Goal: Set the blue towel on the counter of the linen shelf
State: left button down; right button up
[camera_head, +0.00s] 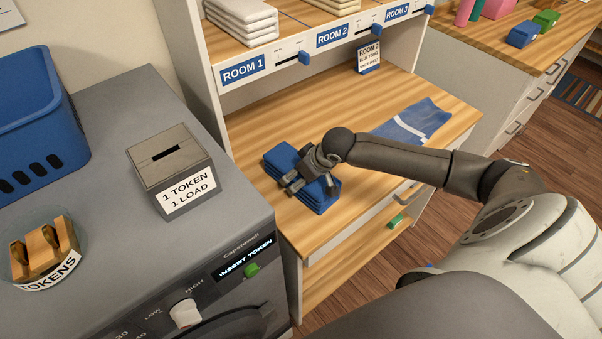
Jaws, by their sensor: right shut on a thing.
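A folded blue towel (318,196) is at the left part of the wooden counter (368,108) of the linen shelf. My right gripper (303,178) is over the towel, with its fingers shut on it. The towel looks to be at the counter surface; whether it rests fully on it I cannot tell. The gripper hides the towel's middle. My left gripper is not in view.
A flat blue cloth with a white stripe (413,123) lies further right on the counter. A small Room 2 card (369,58) stands at the back. A grey washer (115,240) with a token box (172,170) and blue basket (38,120) is at left.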

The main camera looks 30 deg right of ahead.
jog(key=o, duration=1.5)
jog(key=v, duration=1.2)
